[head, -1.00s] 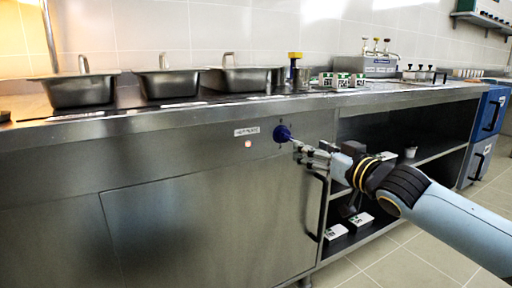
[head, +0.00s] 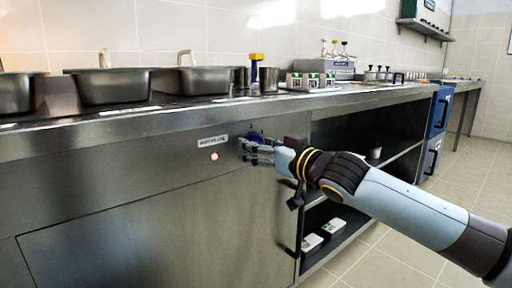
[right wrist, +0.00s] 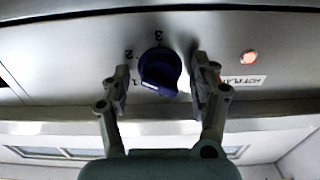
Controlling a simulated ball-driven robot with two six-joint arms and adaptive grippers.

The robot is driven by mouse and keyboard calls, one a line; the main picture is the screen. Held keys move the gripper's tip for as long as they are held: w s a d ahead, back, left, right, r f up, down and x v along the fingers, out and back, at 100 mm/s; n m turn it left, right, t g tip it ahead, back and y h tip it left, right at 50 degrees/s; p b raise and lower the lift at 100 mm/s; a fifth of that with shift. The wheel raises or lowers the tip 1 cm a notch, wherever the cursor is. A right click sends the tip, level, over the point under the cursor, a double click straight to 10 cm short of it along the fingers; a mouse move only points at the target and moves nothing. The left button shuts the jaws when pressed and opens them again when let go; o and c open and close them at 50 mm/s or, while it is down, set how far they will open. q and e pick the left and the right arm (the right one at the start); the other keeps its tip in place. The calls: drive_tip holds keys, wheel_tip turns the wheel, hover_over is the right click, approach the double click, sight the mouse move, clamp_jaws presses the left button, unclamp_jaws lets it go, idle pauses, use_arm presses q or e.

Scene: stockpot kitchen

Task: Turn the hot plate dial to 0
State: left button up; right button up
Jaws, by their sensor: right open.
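The blue hot plate dial (head: 255,137) is on the steel front panel, partly hidden by my right gripper (head: 258,151). In the right wrist view the dial (right wrist: 160,72) sits between the two open fingers of my right gripper (right wrist: 161,78). A gap shows on both sides, and neither finger clearly touches it. Its white mark points to the lower left, near the printed 1. The figures 2 and 3 show farther around the dial; no 0 can be made out. My left gripper is not in view.
A lit red lamp (head: 214,156) and a hot plate label (head: 212,142) are beside the dial. Steel pans (head: 110,87) stand on the counter above. A dark vertical handle (head: 298,220) and open shelves (head: 340,205) are to the right.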

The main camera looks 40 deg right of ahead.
drive_tip(key=c, duration=1.1)
drive_tip(key=shift+c, duration=0.2)
